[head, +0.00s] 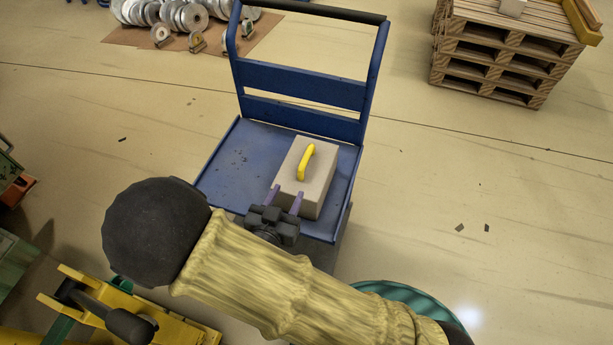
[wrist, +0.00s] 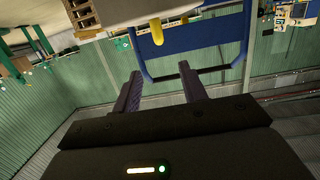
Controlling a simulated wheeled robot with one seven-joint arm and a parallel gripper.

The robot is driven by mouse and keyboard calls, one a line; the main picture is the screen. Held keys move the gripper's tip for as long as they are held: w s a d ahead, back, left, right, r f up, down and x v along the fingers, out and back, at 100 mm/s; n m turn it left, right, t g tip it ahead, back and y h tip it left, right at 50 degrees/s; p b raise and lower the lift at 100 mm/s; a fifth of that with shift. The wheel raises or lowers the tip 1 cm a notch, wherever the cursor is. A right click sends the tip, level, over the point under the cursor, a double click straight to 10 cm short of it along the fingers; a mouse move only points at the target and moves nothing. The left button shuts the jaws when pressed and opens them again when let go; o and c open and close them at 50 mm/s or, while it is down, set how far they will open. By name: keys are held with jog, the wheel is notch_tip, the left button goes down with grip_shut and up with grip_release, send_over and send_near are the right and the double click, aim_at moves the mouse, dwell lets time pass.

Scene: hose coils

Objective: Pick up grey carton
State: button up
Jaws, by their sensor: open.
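The grey carton (head: 308,184) is a box with a yellow handle (head: 306,162) on its top, standing on the bed of a blue cart (head: 226,176). My gripper (head: 285,193) is open, its two purple fingers pointing toward the carton's near side. In the head view the fingers overlap the carton's lower left edge; I cannot tell whether they touch it. In the wrist view the fingers (wrist: 160,85) are apart with nothing between them. The carton (wrist: 112,12) and its yellow handle (wrist: 156,31) show at the top, beyond the fingertips.
The cart's blue push frame (head: 300,84) rises behind the carton. Wooden pallets (head: 500,50) are stacked at the upper right, and metal coils (head: 180,15) lie at the upper left. Yellow equipment (head: 160,322) stands at the lower left. Floor right of the cart is mostly clear.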

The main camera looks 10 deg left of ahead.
aim_at(303, 162)
jog(key=w, duration=0.3)
jog(key=w+f, duration=0.1)
jog(key=w, duration=0.6)
jog(key=shift+d+f+b, duration=0.25)
jog(key=shift+d+b, duration=0.05)
jog(key=shift+d, duration=0.1)
jog(key=shift+w+d+f, duration=0.1)
jog(key=shift+w+f, duration=0.1)
jog(key=shift+w, duration=0.65)
jog(key=shift+w+f, duration=0.2)
jog(key=shift+w, duration=0.6)
jog(key=shift+w+d+f, duration=0.1)
jog(key=shift+w+f, duration=0.1)
jog(key=shift+w, duration=0.65)
grip_shut()
jog(key=shift+r, duration=0.1)
